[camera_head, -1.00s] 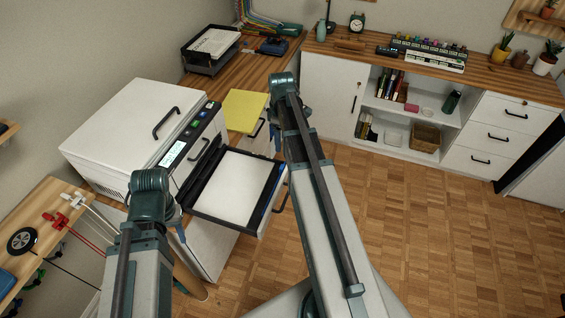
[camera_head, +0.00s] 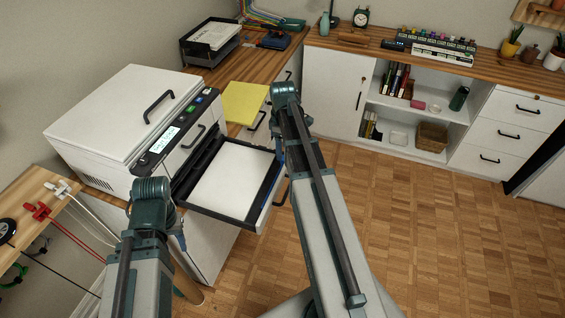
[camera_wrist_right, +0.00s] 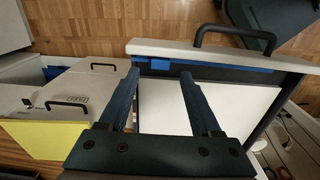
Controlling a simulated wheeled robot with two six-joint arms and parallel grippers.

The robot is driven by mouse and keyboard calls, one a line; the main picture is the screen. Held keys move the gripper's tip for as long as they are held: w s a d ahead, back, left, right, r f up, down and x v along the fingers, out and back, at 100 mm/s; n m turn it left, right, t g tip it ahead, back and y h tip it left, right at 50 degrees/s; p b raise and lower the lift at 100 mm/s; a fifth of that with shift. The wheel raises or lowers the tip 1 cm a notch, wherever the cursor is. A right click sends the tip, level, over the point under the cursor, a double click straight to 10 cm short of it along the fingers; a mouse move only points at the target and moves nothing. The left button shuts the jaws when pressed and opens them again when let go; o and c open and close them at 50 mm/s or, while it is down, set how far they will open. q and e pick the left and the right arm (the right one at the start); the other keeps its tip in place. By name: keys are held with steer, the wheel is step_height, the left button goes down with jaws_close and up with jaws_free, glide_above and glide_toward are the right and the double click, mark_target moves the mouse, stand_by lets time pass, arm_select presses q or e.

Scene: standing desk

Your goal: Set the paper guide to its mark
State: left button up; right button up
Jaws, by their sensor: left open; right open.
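The printer (camera_head: 110,115) has its paper tray (camera_head: 222,216) pulled out, with a stack of white paper (camera_head: 228,178) in it. In the right wrist view, a blue guide (camera_wrist_right: 160,64) sits at the tray's front end, just inside the pale front panel (camera_wrist_right: 228,53). My right gripper (camera_wrist_right: 158,77) is open above the tray. Its fingertips appear on either side of the blue guide, with no clear contact. In the head view its arm hides much of it. My left gripper (camera_head: 178,238) is mostly hidden behind its own wrist, left of the tray. I cannot make out the guide's mark.
A yellow pad (camera_head: 244,103) lies beside the printer. A black paper rack (camera_head: 210,45) stands at the back of the desk. White cabinets (camera_head: 335,85) line the back wall. The parquet floor at right is clear.

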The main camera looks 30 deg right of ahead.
steer(key=shift+f+b, duration=1.45)
steer(key=shift+f, duration=0.55)
jaws_close()
